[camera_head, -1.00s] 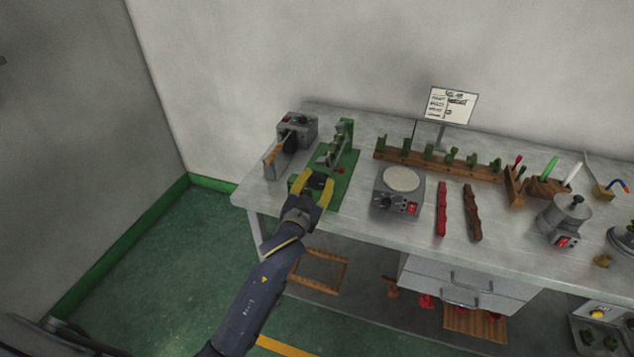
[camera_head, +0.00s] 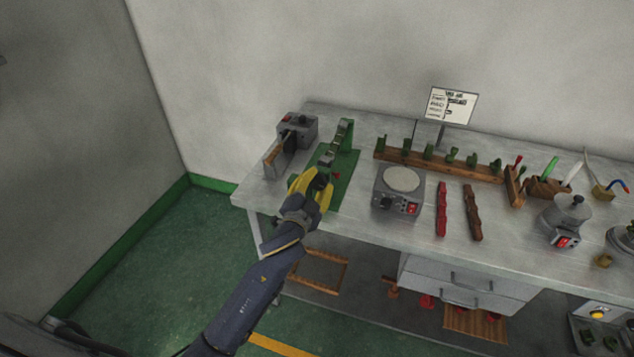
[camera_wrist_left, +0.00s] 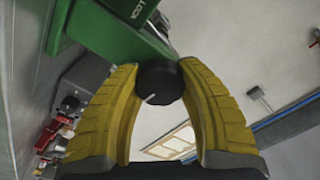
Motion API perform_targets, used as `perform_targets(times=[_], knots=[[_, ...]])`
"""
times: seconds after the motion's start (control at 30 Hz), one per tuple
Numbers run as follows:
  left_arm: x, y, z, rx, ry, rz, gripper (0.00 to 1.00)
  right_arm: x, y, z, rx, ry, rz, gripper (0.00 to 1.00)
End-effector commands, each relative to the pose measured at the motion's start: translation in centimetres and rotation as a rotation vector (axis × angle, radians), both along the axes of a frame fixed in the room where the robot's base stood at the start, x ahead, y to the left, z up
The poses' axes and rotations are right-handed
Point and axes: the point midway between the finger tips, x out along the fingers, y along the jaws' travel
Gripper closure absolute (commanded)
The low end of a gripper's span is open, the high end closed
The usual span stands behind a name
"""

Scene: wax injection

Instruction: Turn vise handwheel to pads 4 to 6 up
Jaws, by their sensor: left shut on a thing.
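The green vise (camera_head: 343,150) stands on its green base near the left end of the workbench. My left gripper (camera_head: 318,180) is at the vise's near end, its yellow fingers closed around the dark handwheel. In the left wrist view the round black handwheel (camera_wrist_left: 160,82) with a light mark sits between the two yellow fingertips (camera_wrist_left: 160,76), against the green vise body (camera_wrist_left: 112,35). The fingers hide most of the wheel in the head view. Which pads face up is too small to tell. My right gripper is not in view.
A grey device (camera_head: 297,130) stands left of the vise. A round-topped grey unit (camera_head: 399,190) with a red switch stands to the right. Behind it runs a wooden rack (camera_head: 440,163) of green pieces. Red (camera_head: 441,208) and brown (camera_head: 472,212) bars lie nearby.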

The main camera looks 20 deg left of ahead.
Motion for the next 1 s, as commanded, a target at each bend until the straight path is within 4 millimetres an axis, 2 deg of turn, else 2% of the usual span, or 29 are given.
perform_targets(times=[1.0], knots=[[0.04, 0.26, -0.15, 0.513, -0.015, 0.003, 0.92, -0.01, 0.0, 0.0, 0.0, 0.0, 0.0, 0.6]])
